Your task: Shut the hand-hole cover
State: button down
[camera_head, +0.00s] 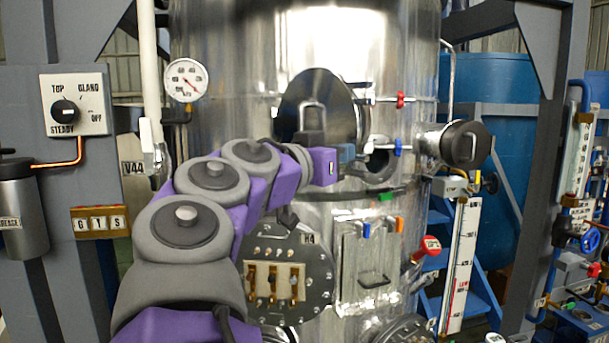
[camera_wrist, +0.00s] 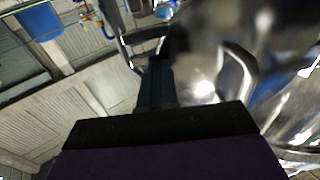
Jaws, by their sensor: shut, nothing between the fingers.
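A large dark round disc (camera_head: 318,90) on the front of the steel vessel looks like the hand-hole cover. Its lower part is hidden behind my arm, and I cannot tell how far it stands from the vessel wall. My gripper (camera_head: 378,160) is at the disc's lower right, in front of the vessel and close to a dark curved bar. In the wrist view my gripper (camera_wrist: 155,68) is shut and empty. A dark bent handle-like bar lies beside its tips there, and a shiny curved metal surface fills the right side. Contact cannot be told.
A red valve handle (camera_head: 401,99) and a blue one (camera_head: 397,148) stick out close to my gripper. A capped side port (camera_head: 465,145) juts out to the right. The bolted H4 plate (camera_head: 318,262) and a sight gauge (camera_head: 460,265) are lower down. A pressure gauge (camera_head: 186,80) is at left.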

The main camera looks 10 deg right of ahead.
jog(key=w+d+n+t+y, duration=0.2)
jog(key=w+d, duration=0.3)
jog(key=w, duration=0.1)
jog(key=w+d+n+t+y, duration=0.2)
jog(key=w+d+y, duration=0.1)
jog(key=w+d, duration=0.2)
jog(key=w+d+n+t+y+p, duration=0.1)
jog(key=w+d+n+t+y, duration=0.1)
jog(key=w+d, duration=0.3)
jog(key=shift+w+d+n+t+y, duration=0.15)
jog(key=shift+w+n+t+y, duration=0.15)
jog(key=shift+w, duration=0.3)
jog(key=shift+w+d+n+t+y, duration=0.1)
jog(key=shift+w+t+y, duration=0.1)
jog(key=shift+w+y, duration=0.3)
jog(key=shift+w+a+r, duration=0.15)
jog(key=shift+r, duration=0.05)
jog(key=shift+r, duration=0.1)
